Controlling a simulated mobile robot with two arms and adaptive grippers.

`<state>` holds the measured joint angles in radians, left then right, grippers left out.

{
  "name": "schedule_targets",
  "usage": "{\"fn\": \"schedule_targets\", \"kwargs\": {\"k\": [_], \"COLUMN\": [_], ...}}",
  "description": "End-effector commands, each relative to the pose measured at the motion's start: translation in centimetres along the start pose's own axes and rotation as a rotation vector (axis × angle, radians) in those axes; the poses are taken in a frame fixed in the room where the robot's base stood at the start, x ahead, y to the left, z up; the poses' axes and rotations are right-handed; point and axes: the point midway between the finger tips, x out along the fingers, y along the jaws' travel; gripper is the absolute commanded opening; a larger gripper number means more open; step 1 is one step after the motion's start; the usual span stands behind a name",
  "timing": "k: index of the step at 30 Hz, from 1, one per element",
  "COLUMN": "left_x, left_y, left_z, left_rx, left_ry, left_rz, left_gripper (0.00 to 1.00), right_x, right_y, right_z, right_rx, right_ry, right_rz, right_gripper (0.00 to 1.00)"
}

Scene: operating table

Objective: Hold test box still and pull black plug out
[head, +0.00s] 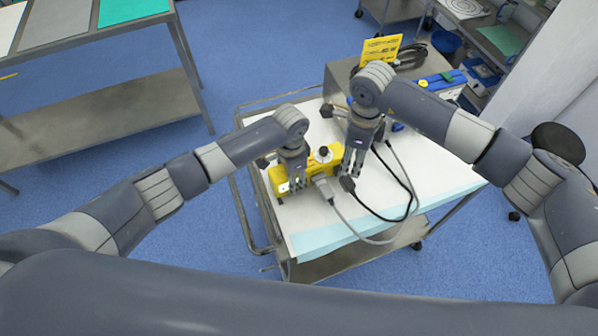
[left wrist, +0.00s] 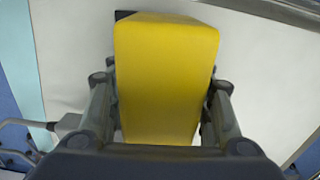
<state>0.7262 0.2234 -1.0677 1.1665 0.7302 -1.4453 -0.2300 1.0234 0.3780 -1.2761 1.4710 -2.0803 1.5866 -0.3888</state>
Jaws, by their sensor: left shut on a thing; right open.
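The yellow test box (head: 276,178) lies on the white-topped cart. My left gripper (head: 295,184) is shut on it from above, near its left end; in the left wrist view the box (left wrist: 166,75) fills the space between the fingers (left wrist: 165,95). The black plug (head: 347,184), with a black cable, is at the box's near right side; I cannot tell whether it is seated in a socket. My right gripper (head: 354,168) is open, pointing down just above and behind the black plug. A grey plug (head: 323,188) with a grey cable is between the two grippers.
The white cart top (head: 310,222) is clear at the front left. The black and grey cables loop across its right side. A metal case (head: 345,75) with a yellow sign (head: 380,50) stands behind the box. A steel table (head: 90,85) is at the far left.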

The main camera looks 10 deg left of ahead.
Motion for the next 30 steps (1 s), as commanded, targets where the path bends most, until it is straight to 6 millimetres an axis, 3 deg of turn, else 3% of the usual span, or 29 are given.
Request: {"fn": "schedule_targets", "kwargs": {"k": [7,21,30], "left_x": [0.0,0.0,0.1], "left_y": [0.0,0.0,0.0], "left_z": [0.0,0.0,0.0], "left_rx": [0.0,0.0,0.0], "left_ry": [0.0,0.0,0.0], "left_rz": [0.0,0.0,0.0], "left_gripper": [0.12,0.12,0.12], "right_x": [-0.2,-2.0,-1.5], "right_y": [0.0,0.2,0.3], "right_z": [0.0,-0.2,-0.3], "right_rx": [0.07,0.711,0.846], "right_ry": [-0.001,-0.001,0.001], "right_rz": [0.0,0.0,0.001], "right_gripper": [0.48,0.48,0.48]}}
